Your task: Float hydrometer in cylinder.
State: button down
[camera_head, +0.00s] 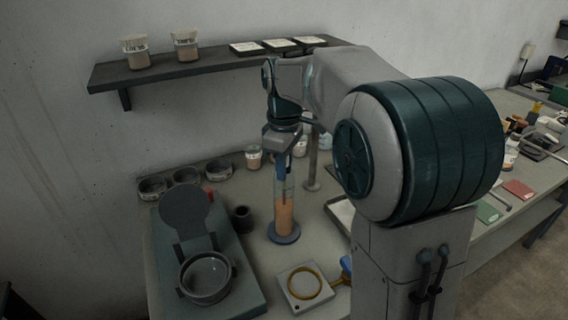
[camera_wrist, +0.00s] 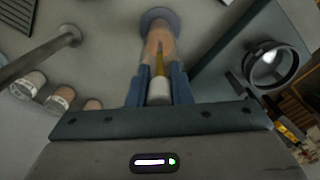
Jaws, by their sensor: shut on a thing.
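A clear cylinder (camera_head: 285,217) with orange liquid in its lower part stands upright on a round blue base on the bench. My gripper (camera_head: 282,168) points down at the cylinder's top. In the wrist view my gripper (camera_wrist: 159,92) is shut on the hydrometer (camera_wrist: 159,88), a pale body with a thin yellow part pointing toward the cylinder (camera_wrist: 160,40). The hydrometer lines up with the cylinder, and its lower part seems to be inside it. I cannot tell whether it touches the liquid or the wall.
A metal post (camera_head: 312,165) stands close behind the cylinder. A dark device with a round pan (camera_head: 206,277) is at left. A white plate with a yellow ring (camera_head: 304,287) lies in front. Jars and dark bowls (camera_head: 187,178) line the wall below a shelf (camera_head: 200,70).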

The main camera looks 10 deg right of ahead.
jog(key=shift+f, duration=0.25)
jog(key=c, duration=1.3)
grip_release()
jog(key=shift+o, duration=0.3)
notch_tip(320, 180, up, 14)
jog(key=shift+p, duration=0.45)
jog(key=s+d+f+m+t, duration=0.1)
jog(key=s+d+f+m, duration=0.1)
jog(key=s+f+m, duration=0.3)
jog(key=s+d+f+m+t, duration=0.2)
jog(key=s+f+m, duration=0.4)
jog(key=s+f, duration=0.7)
jog(key=s+d, duration=0.1)
jog(key=s, duration=0.2)
jog(key=shift+s+f, duration=0.25)
jog(key=shift+f, duration=0.1)
